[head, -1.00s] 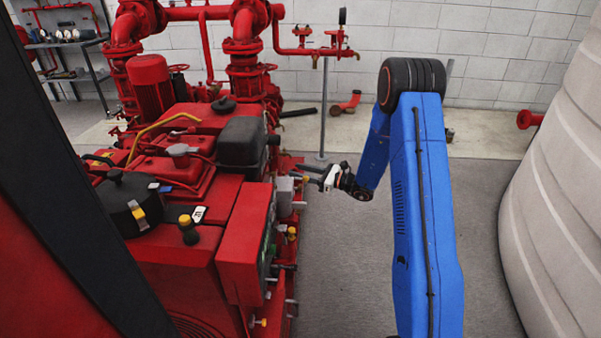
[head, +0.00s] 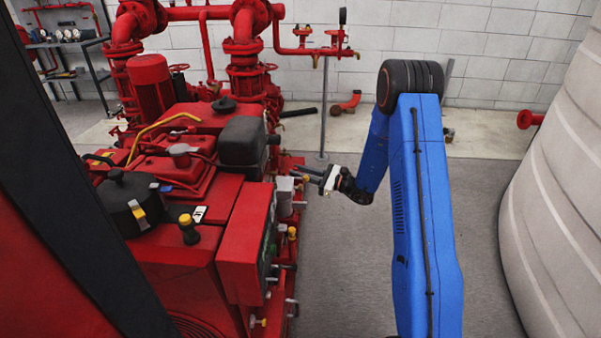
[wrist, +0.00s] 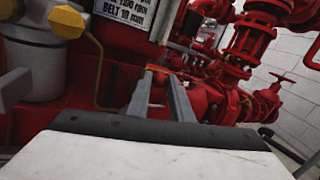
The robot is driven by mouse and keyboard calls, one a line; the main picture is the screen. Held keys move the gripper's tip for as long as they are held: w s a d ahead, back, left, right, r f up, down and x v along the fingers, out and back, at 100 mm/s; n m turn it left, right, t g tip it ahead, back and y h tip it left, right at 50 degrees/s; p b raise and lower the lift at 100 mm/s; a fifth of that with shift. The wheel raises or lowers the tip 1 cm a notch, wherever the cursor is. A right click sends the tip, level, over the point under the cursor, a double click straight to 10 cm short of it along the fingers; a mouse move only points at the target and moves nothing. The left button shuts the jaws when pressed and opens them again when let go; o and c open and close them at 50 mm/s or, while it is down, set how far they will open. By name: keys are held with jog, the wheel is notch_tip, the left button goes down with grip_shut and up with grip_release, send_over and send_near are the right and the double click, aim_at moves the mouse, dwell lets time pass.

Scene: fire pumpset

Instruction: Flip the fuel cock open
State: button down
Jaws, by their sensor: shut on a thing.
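My gripper (wrist: 162,80) reaches in toward the side of the red pumpset (head: 185,262). In the wrist view its two grey fingers are close together around a small orange-red piece (wrist: 158,68), which seems to be the fuel cock's lever. The fingers hide most of it, so its exact angle cannot be told. In the head view my gripper (head: 305,173) is at the engine's right side, beside a grey box, and the cock is too small to make out.
Red pipes and valves (wrist: 250,45) lie beyond. A large pale tank (head: 560,190) stands at the right. Grey floor between is free.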

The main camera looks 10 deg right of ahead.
jog(key=shift+s+a+n+y, duration=0.1)
jog(key=shift+s+n+y, duration=0.3)
jog(key=shift+n, duration=0.55)
jog(key=shift+s+a+n+y, duration=0.1)
jog(key=shift+s+n+y, duration=0.25)
jog(key=shift+n, duration=0.6)
jog(key=c, duration=1.6)
grip_release()
jog(key=shift+o, duration=0.2)
jog(key=shift+s, duration=0.1)
jog(key=v, duration=1.7)
jog(key=shift+d, duration=0.15)
jog(key=shift+s, duration=0.1)
